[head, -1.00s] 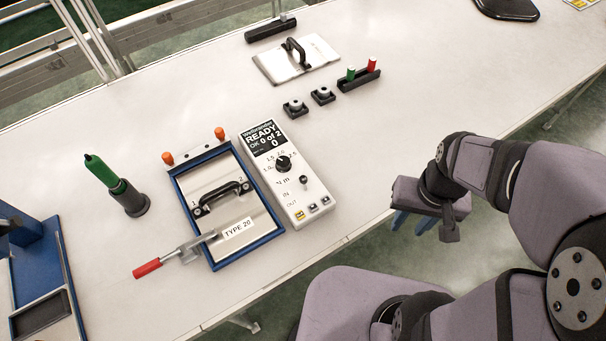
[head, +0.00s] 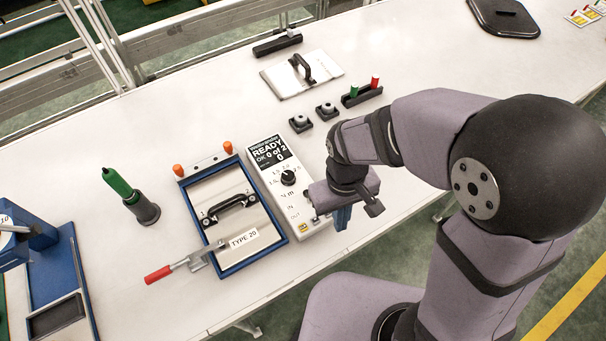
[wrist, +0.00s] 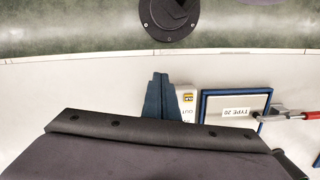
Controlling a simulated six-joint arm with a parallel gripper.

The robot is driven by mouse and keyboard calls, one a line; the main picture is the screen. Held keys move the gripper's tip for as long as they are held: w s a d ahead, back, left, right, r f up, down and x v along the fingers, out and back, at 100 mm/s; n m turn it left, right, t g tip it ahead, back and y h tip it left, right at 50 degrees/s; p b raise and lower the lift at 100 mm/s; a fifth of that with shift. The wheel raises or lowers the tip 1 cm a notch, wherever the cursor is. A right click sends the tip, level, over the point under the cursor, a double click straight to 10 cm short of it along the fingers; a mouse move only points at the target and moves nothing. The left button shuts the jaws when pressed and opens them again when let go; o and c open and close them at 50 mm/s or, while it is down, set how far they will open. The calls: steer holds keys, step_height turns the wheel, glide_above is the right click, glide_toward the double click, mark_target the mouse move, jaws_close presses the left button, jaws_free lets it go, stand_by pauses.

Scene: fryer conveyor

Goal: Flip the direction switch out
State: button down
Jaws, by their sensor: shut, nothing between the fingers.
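The white Weltrometer controller box (head: 266,180) stands upright-facing on the table, its screen reading READY, OK 0 of 2. A round black dial (head: 288,177) sits below the screen. The IN and OUT labels show lower on its face. The direction switch beside them is largely hidden behind my gripper, so its position cannot be told. My gripper (head: 342,217) is shut and empty, fingers pointing down, over or just beside the box's lower right side. In the wrist view my shut fingers (wrist: 160,78) are next to the box's lower end (wrist: 187,94), which has a yellow button.
Left of the box is a blue-framed fixture (head: 232,268) with a TYPE 20 plate, black handle and red-handled clamp (head: 160,273). A green-handled tool (head: 118,184) stands farther left. Two small black-based buttons (head: 313,115) lie behind the box. The table's front edge is close.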

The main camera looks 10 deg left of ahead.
steer(key=w+a+r+t, duration=0.1)
steer(key=w+a+r, duration=0.5)
steer(key=w+a, duration=0.3)
steer(key=shift+a+r+t, duration=0.3)
steer(key=shift+a+r, duration=0.1)
steer(key=shift+a, duration=0.75)
steer(key=shift+f, duration=0.1)
steer(key=shift+w+d+f+p, duration=0.1)
steer(key=shift+f+p, duration=0.75)
steer(key=shift+f, duration=1.6)
steer(key=shift+w+d+f+p, duration=0.1)
steer(key=shift+f+p, duration=0.7)
steer(key=shift+f, duration=1.65)
